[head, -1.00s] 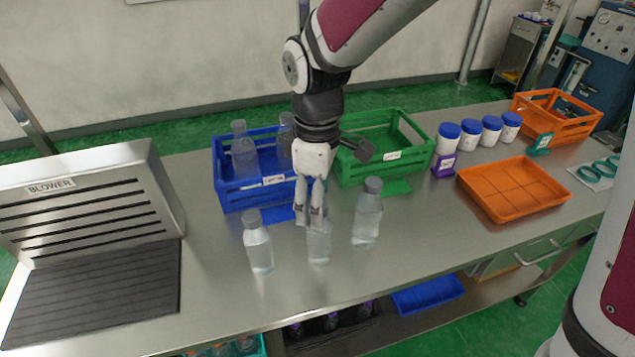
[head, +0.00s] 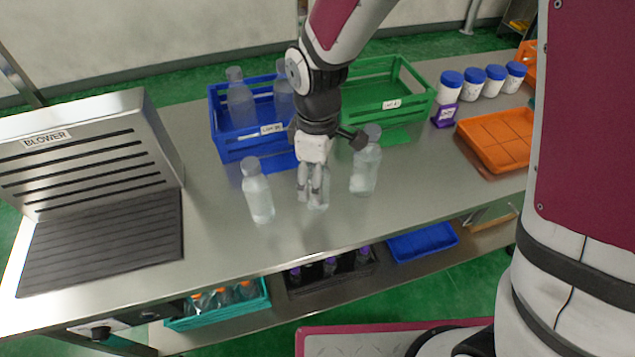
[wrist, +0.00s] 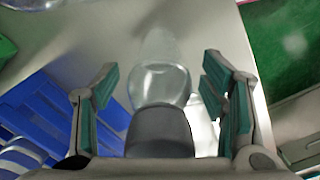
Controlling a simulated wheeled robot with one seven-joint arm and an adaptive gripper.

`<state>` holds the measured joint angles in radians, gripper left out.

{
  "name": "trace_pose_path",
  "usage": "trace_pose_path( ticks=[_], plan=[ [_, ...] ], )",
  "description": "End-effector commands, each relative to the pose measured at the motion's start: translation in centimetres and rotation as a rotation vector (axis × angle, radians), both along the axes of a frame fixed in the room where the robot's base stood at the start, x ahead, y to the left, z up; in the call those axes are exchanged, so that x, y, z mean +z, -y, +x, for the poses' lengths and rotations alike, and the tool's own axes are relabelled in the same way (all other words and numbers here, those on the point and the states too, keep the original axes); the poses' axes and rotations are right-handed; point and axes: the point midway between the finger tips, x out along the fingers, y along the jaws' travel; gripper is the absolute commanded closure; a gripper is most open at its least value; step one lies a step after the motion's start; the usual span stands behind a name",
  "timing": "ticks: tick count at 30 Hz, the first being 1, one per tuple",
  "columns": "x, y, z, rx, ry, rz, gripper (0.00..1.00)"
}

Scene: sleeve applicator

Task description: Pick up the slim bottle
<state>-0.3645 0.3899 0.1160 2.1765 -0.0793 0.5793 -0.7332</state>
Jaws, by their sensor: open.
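Three clear bottles with grey caps stand upright on the steel table: a left one (head: 258,195), a middle one (head: 318,194) and a right one (head: 365,172). The middle one is mostly hidden behind my gripper (head: 311,198) in the head view, so I cannot compare its width well. In the wrist view my gripper (wrist: 160,105) is open, with the middle bottle (wrist: 160,82) and its grey cap between the two teal-padded fingers. Gaps show on both sides of the bottle.
A blue crate (head: 240,148) holding bottles and a green crate (head: 400,128) stand behind. A blower (head: 95,150) with a dark mat (head: 100,240) is at left. White jars with blue lids (head: 473,83) and an orange tray (head: 495,140) are at right. The table's front strip is clear.

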Motion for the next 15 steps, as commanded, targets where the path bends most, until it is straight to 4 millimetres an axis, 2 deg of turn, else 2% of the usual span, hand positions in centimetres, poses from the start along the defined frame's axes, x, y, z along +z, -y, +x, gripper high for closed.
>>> trace_pose_path(
  ticks=[1,8,9,15],
  plan=[
    [0.01,0.0,0.0,0.0,0.0,0.0,0.41],
    [0.02,0.0,0.01,0.0,0.0,0.0,0.93],
    [0.02,0.0,0.01,0.0,0.0,0.0,0.96],
    [0.06,-0.01,0.03,0.0,0.001,0.001,0.96]
  ],
)
